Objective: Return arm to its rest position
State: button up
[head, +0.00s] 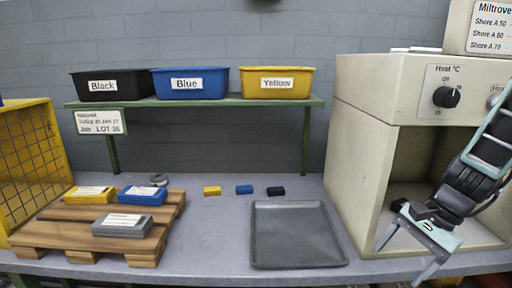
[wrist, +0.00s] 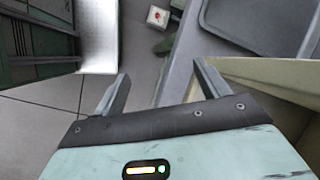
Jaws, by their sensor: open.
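My arm comes in from the right in the head view, in front of the beige oven (head: 365,95). My gripper (head: 400,262) points down and to the left, with its two fingers spread and nothing between them. In the wrist view my gripper (wrist: 160,85) also shows open and empty, above the bench's front edge and the floor. It is apart from the grey tray (head: 296,235), whose corner shows in the wrist view (wrist: 205,15).
A wooden pallet (head: 50,238) holds yellow, blue and grey blocks. Small yellow (head: 212,190), blue (head: 244,189) and black (head: 276,190) pieces lie behind the tray. Black, blue and yellow bins stand on the shelf (head: 225,101). A yellow mesh cage (head: 30,150) stands left.

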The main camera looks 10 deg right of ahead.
jog(key=w+a+r+n+t+h, duration=0.25)
jog(key=a+n+h, duration=0.35)
jog(key=n, duration=0.9)
jog(key=s+a+r+n+g+y+p, duration=0.1)
jog(key=s+a+r+n+g+p, duration=0.1)
jog(key=s+a+r+p, duration=0.3)
jog(key=s+a+r+n+g+y+p, duration=0.1)
jog(key=s+a+r+n+p, duration=0.3)
jog(key=a, duration=1)
jog(key=s+r+p, duration=0.1)
jog(key=s+r, duration=0.2)
jog(key=s, duration=0.1)
jog(key=shift+r+n+g, duration=0.3)
jog(key=shift+n+g, duration=0.05)
jog(key=shift+n, duration=0.05)
jog(key=shift+c, duration=0.2)
